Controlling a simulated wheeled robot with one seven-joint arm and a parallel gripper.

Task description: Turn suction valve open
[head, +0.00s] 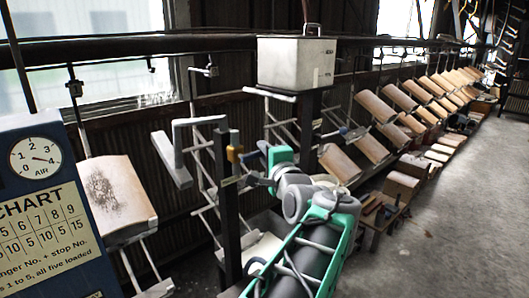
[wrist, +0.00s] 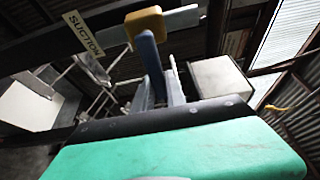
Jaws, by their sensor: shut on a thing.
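The suction valve shows as a yellow block (head: 234,154) on a dark upright post in the head view. In the wrist view the valve's yellow block (wrist: 145,22) sits on a pale pipe, with a blue lever (wrist: 151,62) extending from it toward my fingers. My gripper (head: 251,168) is at the valve, on the right side of the post. In the wrist view the two grey fingers of my gripper (wrist: 160,90) are shut on the end of the blue lever. A SUCTION label (wrist: 83,33) is on the dark post. The exact lever angle is hard to tell.
A pale grey tank (head: 296,63) stands above and behind my gripper. A blue gauge panel (head: 45,200) is at the left. Hanging boards (head: 374,107) on a rail run back to the right. A crate (head: 400,187) stands near open floor (head: 450,235).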

